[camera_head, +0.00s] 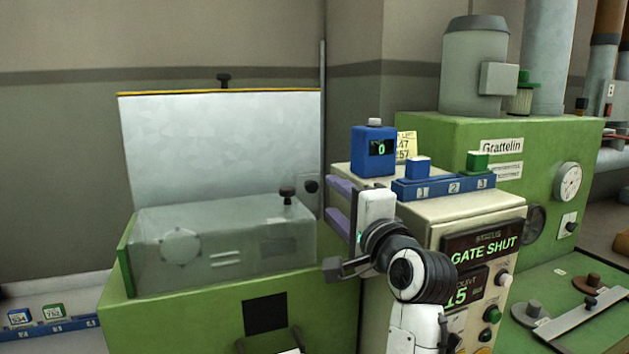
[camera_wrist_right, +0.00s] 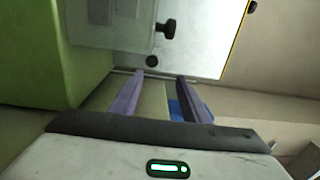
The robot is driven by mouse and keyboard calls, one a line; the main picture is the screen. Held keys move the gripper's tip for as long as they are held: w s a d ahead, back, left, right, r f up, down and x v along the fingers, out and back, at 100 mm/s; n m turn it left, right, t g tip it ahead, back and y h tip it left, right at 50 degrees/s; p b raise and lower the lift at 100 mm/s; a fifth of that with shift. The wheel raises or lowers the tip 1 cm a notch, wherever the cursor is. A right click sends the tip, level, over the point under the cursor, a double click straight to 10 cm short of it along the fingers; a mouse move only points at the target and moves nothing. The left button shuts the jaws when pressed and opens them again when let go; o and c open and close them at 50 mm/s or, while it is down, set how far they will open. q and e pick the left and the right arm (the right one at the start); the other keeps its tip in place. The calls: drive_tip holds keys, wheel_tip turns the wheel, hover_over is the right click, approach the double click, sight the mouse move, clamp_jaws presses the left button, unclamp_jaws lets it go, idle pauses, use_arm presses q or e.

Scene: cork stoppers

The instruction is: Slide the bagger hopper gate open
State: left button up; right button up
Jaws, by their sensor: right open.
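The bagger is a green machine (camera_head: 215,318) with a clear box-like cover (camera_head: 220,250) and a tall pale panel (camera_head: 220,140) behind it. A black knob (camera_head: 287,195) stands on the cover, and another knob (camera_head: 223,79) tops the panel. A dark round knob (camera_head: 311,184) sits at the panel's lower right; which part is the gate is unclear. The status display (camera_head: 482,247) reads "GATE SHUT". My right gripper (camera_head: 328,198) is open and empty, its purple fingers just right of the cover. In the right wrist view its fingers (camera_wrist_right: 160,76) point toward the panel's edge, apart from the knobs.
A green "Grattelin" machine (camera_head: 440,140) stands behind. A thin upright rod (camera_head: 322,120) rises at the panel's right edge.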

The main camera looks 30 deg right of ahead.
sight(313, 188)
drive_tip(key=shift+w+d+f, duration=0.1)
drive_tip(key=shift+w+f, duration=0.4)
drive_tip(key=shift+f, duration=0.2)
drive_tip(key=p+x, duration=0.1)
drive_tip(key=x, duration=0.8)
drive_tip(key=shift+w+f, duration=0.1)
drive_tip(key=shift+w, duration=0.1)
clamp_jaws()
